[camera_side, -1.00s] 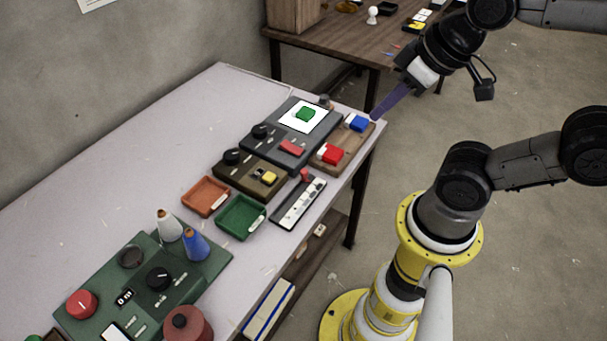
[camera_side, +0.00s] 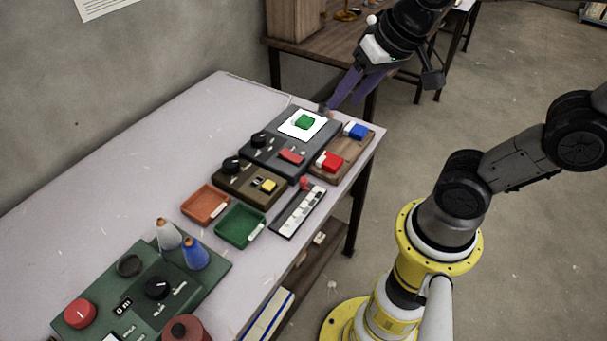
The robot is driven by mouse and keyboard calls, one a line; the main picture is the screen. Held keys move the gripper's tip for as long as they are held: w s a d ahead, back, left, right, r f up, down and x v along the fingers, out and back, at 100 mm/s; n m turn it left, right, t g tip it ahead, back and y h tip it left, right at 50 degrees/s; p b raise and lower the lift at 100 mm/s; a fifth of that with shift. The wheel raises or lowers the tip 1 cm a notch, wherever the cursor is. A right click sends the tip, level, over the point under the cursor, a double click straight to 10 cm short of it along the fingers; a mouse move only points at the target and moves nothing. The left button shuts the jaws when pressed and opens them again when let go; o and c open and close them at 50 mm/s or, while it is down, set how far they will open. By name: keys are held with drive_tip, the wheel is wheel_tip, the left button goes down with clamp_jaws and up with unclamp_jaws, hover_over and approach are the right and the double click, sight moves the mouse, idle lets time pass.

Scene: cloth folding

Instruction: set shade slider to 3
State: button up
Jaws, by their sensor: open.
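A narrow dark slider panel (camera_side: 287,225) with a pale marked scale lies near the table's right edge. Its red knob (camera_side: 304,183) is at the far end of the scale. I take this for the shade slider, but its label and numbers are too small to read. My gripper (camera_side: 344,105) has two purple fingers, spread apart and empty. It is above the far right corner of the table, beyond the dark panel and well away from the red knob. A small dark knob (camera_side: 324,109) at that panel's back corner is close to the left fingertip.
A wooden board (camera_side: 353,153) holds red and blue blocks. A brown panel (camera_side: 235,183), orange tray (camera_side: 205,204) and green tray (camera_side: 240,226) stand left of the slider. The table's left side is clear.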

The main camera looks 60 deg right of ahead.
drive_tip(key=w+d+f+m+g, duration=0.1)
drive_tip(key=w+f+m+g, duration=0.2)
drive_tip(key=w+f, duration=0.45)
drive_tip(key=m+g, duration=0.1)
drive_tip(key=g, duration=0.1)
approach(303, 179)
wheel_tip(303, 179, down, 8)
drive_tip(key=shift+w+f, duration=0.1)
drive_tip(key=shift+f, duration=0.15)
clamp_jaws()
idle(1.2)
